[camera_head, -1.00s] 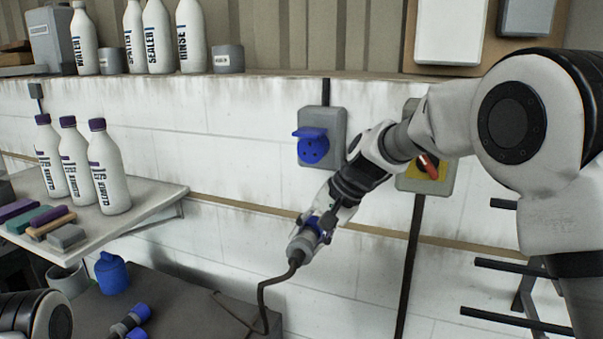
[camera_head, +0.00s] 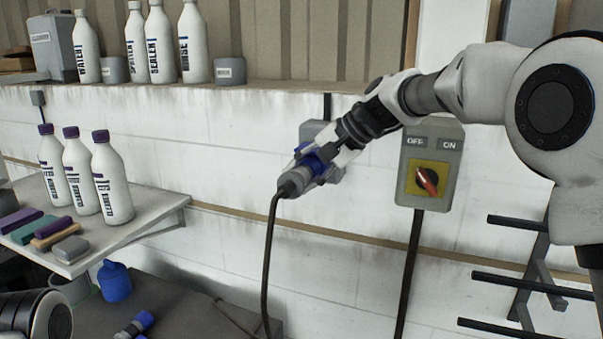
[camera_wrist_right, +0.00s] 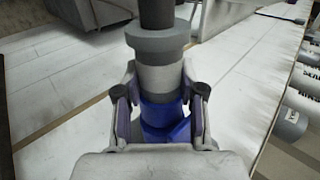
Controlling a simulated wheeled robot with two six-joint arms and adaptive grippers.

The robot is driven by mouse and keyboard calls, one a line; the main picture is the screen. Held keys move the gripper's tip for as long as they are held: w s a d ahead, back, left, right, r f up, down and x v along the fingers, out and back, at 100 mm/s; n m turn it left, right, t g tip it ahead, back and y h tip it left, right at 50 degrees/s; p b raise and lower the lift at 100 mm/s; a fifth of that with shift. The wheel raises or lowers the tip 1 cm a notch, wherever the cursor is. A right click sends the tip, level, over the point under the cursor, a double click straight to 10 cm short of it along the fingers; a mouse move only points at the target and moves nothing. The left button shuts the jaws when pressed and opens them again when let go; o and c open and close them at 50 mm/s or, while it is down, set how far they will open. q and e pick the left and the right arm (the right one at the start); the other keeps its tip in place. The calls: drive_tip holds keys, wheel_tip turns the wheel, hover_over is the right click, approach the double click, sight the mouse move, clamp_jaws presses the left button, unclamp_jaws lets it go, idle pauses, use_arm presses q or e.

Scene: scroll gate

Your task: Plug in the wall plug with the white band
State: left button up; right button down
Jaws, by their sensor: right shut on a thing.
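My right gripper (camera_head: 318,165) is shut on a plug (camera_head: 297,179) with a blue front and a grey body. In the right wrist view the plug (camera_wrist_right: 160,78) stands between both fingers (camera_wrist_right: 162,110), with a lighter band around it. Its dark cable (camera_head: 268,250) hangs down from its rear. The plug is tilted and held in front of the wall socket's grey box (camera_head: 312,130). The gripper and plug hide most of the socket, so I cannot tell whether they touch. My left gripper is out of view; only part of that arm shows at lower left.
A switch box (camera_head: 428,160) with a red knob is right of the socket. Another blue and grey plug (camera_head: 135,325) lies on the dark lower surface (camera_head: 190,300), near a blue bottle (camera_head: 115,282). White bottles stand on the side shelf (camera_head: 150,215). Black bars (camera_head: 515,280) project at lower right.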

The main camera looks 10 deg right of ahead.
drive_tip(key=shift+r, duration=0.1)
idle(0.3)
drive_tip(key=shift+p, duration=0.35)
drive_tip(key=shift+w+d+p, duration=0.25)
drive_tip(key=shift+w+p, duration=0.05)
drive_tip(key=shift+p, duration=0.5)
idle(0.8)
drive_tip(key=shift+s+p, duration=0.15)
drive_tip(key=shift+p, duration=0.15)
idle(0.8)
drive_tip(key=shift+w, duration=0.2)
idle(0.4)
drive_tip(key=c, duration=0.5)
unclamp_jaws()
drive_tip(key=shift+c, duration=0.2)
